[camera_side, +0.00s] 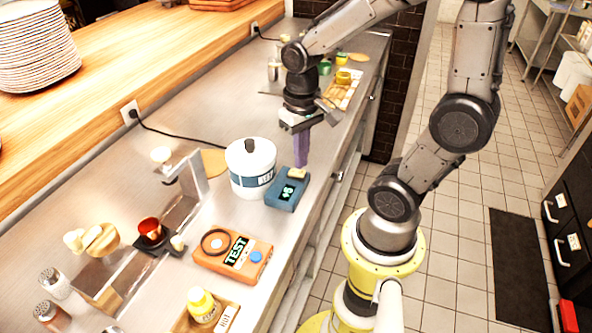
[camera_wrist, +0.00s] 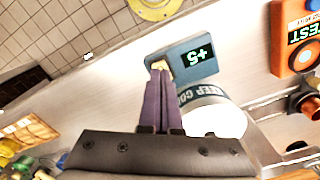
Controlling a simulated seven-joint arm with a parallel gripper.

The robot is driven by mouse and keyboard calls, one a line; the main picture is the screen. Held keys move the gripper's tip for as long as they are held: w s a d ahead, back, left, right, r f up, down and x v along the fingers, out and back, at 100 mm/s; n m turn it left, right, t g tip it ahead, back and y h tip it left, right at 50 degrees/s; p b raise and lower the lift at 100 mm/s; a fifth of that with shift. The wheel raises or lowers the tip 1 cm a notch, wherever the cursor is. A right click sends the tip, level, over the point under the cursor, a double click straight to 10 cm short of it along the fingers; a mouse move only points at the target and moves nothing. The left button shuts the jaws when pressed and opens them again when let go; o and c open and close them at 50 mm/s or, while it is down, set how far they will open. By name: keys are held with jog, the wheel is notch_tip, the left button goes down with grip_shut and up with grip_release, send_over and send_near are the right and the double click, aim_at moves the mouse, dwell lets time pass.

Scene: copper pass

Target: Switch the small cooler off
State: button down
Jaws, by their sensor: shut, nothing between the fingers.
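The small cooler is a white lidded tub (camera_side: 249,170) with a blue label band; part of it shows in the wrist view (camera_wrist: 225,118), where the label reads "KEEP COL". Beside it is a blue box (camera_side: 284,196) with a lit display reading "+5"; it also shows in the wrist view (camera_wrist: 203,65). A tan switch or knob (camera_side: 298,173) sits at the box's far end. My gripper (camera_side: 301,163) has purple fingers, shut and empty, pointing down right at the tan piece. In the wrist view the fingertips (camera_wrist: 159,78) partly cover it; I cannot tell whether they touch.
An orange tester (camera_side: 233,255) marked "TEST" lies nearer the camera, with a red cup (camera_side: 149,228) to its left. A black cord (camera_side: 175,133) runs behind the tub. The counter's right edge is close to the blue box.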

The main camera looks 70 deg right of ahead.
aim_at(301, 172)
jog(key=shift+f, duration=0.95)
dwell(0.7)
jog(key=shift+r, duration=3.55)
jog(key=s+a+r+n+t, duration=0.4)
jog(key=a+n+t, duration=0.1)
jog(key=n, duration=0.1)
jog(key=shift+a+r+t, duration=0.3)
jog(key=shift+a+r, duration=0.05)
jog(key=shift+r, duration=0.05)
jog(key=shift+s, duration=0.1)
